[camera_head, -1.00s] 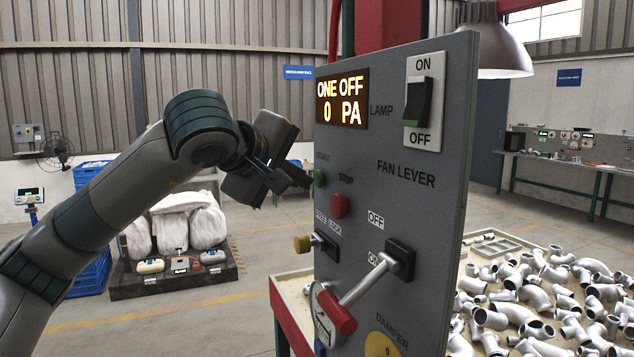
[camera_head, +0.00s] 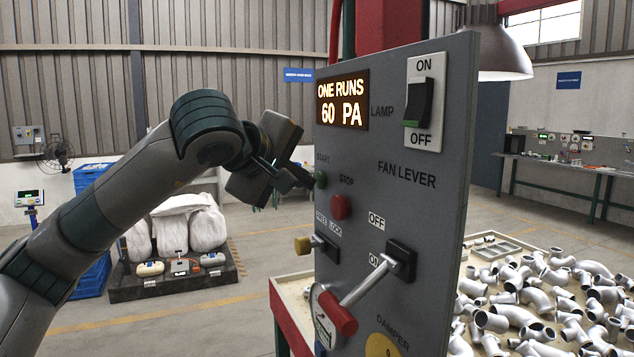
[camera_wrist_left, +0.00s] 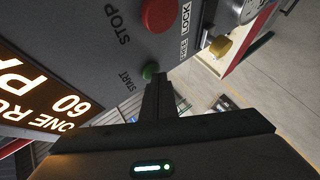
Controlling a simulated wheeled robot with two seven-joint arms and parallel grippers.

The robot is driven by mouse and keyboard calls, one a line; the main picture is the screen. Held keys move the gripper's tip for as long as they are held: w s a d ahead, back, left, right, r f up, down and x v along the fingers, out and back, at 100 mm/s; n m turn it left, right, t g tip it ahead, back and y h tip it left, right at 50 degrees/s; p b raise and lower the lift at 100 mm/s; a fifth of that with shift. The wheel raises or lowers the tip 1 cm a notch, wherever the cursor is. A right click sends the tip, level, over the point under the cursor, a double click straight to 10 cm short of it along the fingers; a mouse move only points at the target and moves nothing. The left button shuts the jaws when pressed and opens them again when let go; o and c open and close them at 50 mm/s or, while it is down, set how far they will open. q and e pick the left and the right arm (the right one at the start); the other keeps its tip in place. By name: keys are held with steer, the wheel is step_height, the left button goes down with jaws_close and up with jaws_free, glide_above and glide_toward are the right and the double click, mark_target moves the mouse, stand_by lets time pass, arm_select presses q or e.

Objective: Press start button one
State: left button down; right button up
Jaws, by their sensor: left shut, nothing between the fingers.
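The grey control panel (camera_head: 415,235) stands upright in front of me. Its green start button (camera_head: 320,180) sits left of the red stop button (camera_head: 340,207). My left gripper (camera_head: 308,183) is shut and empty, with its fingertips at the start button, seemingly touching it. In the left wrist view the shut fingers (camera_wrist_left: 153,85) reach up to the green button (camera_wrist_left: 150,70). The display (camera_head: 342,100) reads "ONE RUNS 60 PA". My right gripper is not in view.
Close by on the panel are a yellow knob (camera_head: 302,244), a fan lever with a red grip (camera_head: 338,314) and a lamp switch (camera_head: 418,103). Many metal pipe fittings (camera_head: 530,305) lie on a table behind the panel at right.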

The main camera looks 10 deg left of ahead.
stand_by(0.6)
arm_select(q)
steer(key=shift+s+a+b, duration=0.35)
steer(key=shift+a+b, duration=0.25)
steer(key=s+a+b, duration=0.1)
steer(key=a, duration=0.1)
steer(key=s+a+b, duration=0.1)
steer(key=s+a, duration=0.1)
stand_by(0.6)
steer(key=shift+w, duration=0.1)
